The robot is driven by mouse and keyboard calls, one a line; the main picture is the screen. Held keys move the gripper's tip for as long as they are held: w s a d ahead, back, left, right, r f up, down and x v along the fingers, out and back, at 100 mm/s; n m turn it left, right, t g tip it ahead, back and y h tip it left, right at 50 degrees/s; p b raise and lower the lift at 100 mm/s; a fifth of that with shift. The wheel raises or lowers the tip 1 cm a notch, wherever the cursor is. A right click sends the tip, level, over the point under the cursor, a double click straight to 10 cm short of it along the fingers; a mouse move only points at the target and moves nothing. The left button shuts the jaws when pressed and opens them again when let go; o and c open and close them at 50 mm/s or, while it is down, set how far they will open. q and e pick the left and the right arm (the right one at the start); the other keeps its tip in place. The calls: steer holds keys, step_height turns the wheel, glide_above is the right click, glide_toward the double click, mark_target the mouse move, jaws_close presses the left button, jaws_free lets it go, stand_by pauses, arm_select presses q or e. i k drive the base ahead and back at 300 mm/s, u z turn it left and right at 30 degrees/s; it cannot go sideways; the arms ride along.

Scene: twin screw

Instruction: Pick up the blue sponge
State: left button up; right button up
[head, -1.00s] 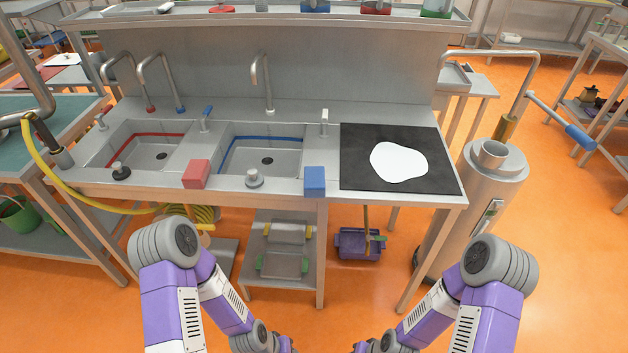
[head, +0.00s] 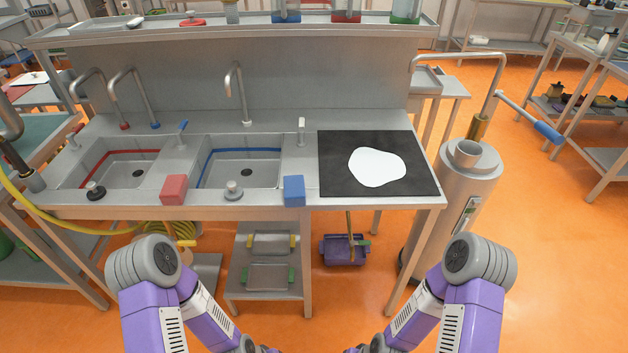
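The blue sponge (head: 294,191) is a small upright block on the front edge of the steel sink counter. It stands just right of the blue-lined basin and left of the black mat. My two purple and grey arms reach down out of the bottom of the head view. Both grippers are below the frame, so neither their state nor any hold shows. Nothing touches the sponge.
A red sponge (head: 174,190) and a grey plug (head: 233,190) sit on the same front edge. The black mat (head: 335,180) carries a white patch (head: 377,167). A steel cylinder (head: 462,190) stands at the counter's right. Orange floor is open in front.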

mark_target(294, 187)
steer(key=u, duration=1.7)
steer(key=i, duration=1.05)
steer(key=z, duration=2.05)
